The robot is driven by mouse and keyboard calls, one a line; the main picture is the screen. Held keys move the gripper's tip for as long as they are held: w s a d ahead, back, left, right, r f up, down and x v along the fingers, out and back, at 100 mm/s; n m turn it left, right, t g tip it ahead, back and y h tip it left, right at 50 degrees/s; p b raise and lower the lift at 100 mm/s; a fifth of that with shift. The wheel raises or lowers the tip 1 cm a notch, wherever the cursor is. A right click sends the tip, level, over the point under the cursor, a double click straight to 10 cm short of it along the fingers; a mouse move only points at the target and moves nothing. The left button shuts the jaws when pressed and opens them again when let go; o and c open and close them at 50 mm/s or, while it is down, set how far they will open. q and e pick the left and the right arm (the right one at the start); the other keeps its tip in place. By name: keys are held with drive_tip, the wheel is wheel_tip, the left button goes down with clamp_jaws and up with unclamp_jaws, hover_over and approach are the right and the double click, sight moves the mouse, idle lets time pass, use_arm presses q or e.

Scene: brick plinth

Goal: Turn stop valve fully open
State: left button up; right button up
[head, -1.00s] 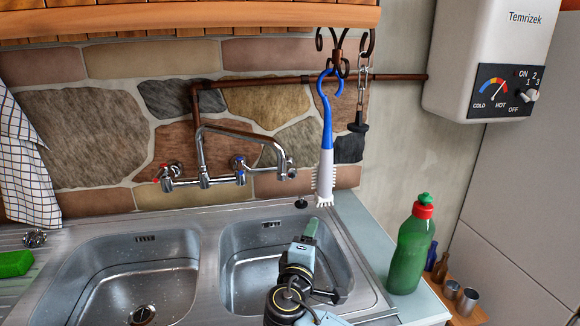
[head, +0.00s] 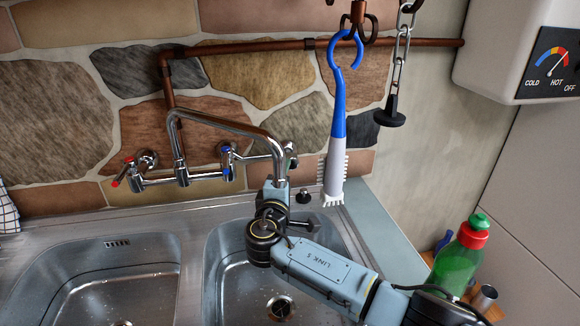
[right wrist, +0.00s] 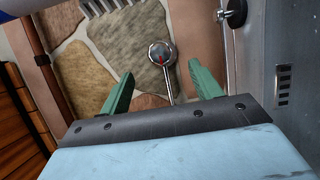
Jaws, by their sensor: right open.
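The chrome tap (head: 183,180) is mounted on the stone wall, with a red-marked handle (head: 122,172) on the left and a blue-marked one (head: 227,162) on the right. A small round chrome fitting (head: 291,156) with a green mark sits at its right. In the right wrist view a round chrome piece (right wrist: 161,53) with a red mark has a slim chrome stem reaching down between my fingers. I cannot tell for certain which part is the stop valve. My right gripper (right wrist: 158,88) is open, its green fingers apart either side of the stem. My left gripper is not in view.
A blue-and-white brush (head: 338,130) and a black plug on a chain (head: 390,112) hang close right of the tap. The double sink (head: 190,255) lies below. A green bottle (head: 455,268) and a heater (head: 505,50) are on the right.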

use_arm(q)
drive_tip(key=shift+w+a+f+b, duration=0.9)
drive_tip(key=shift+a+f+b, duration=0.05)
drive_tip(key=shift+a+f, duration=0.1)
use_arm(e)
drive_tip(key=w+d, duration=0.1)
drive_tip(key=w, duration=0.6)
drive_tip(key=shift+d, duration=0.2)
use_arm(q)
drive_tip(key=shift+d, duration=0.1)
use_arm(e)
drive_tip(key=shift+c, duration=0.2)
drive_tip(key=c, duration=0.7)
drive_tip(key=shift+c, duration=1.1)
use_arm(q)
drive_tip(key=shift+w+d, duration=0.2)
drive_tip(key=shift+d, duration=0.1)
